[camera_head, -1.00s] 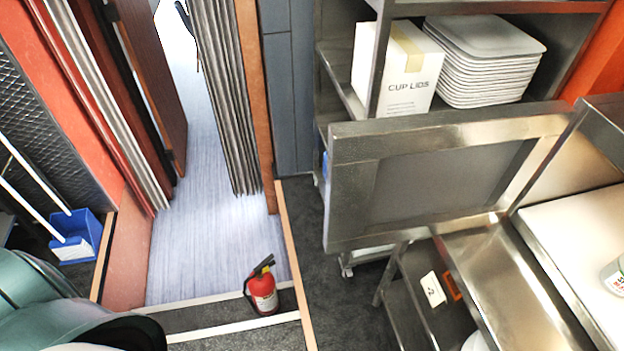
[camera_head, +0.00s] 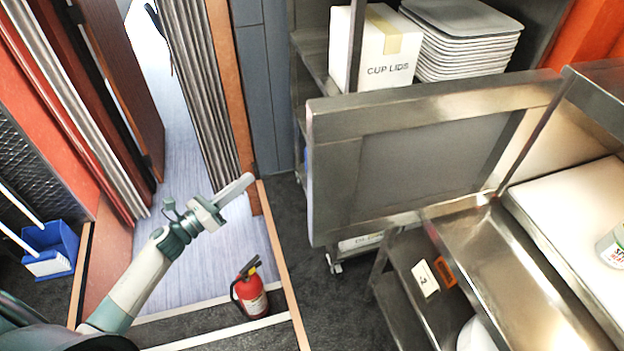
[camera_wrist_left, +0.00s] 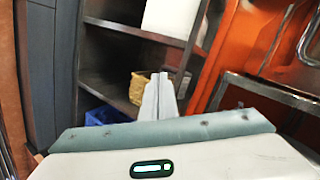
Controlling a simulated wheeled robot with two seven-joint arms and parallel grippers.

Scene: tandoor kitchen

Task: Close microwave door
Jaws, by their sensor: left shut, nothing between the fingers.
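The microwave door (camera_head: 430,160) is a large silver panel with a grey window. It stands wide open in the head view, hinged at the microwave body (camera_head: 597,95) on the right. The body is cut off by the right edge. My left gripper (camera_head: 249,178) is shut and empty, to the left of the door and apart from it. In the left wrist view its closed fingers (camera_wrist_left: 158,85) point toward a shelf. My right gripper is not in view.
A steel counter (camera_head: 520,275) lies below and right of the door. Behind it a shelf holds a Cup Lids box (camera_head: 376,55) and stacked trays (camera_head: 468,50). A red fire extinguisher (camera_head: 250,290) stands on the floor below my left gripper.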

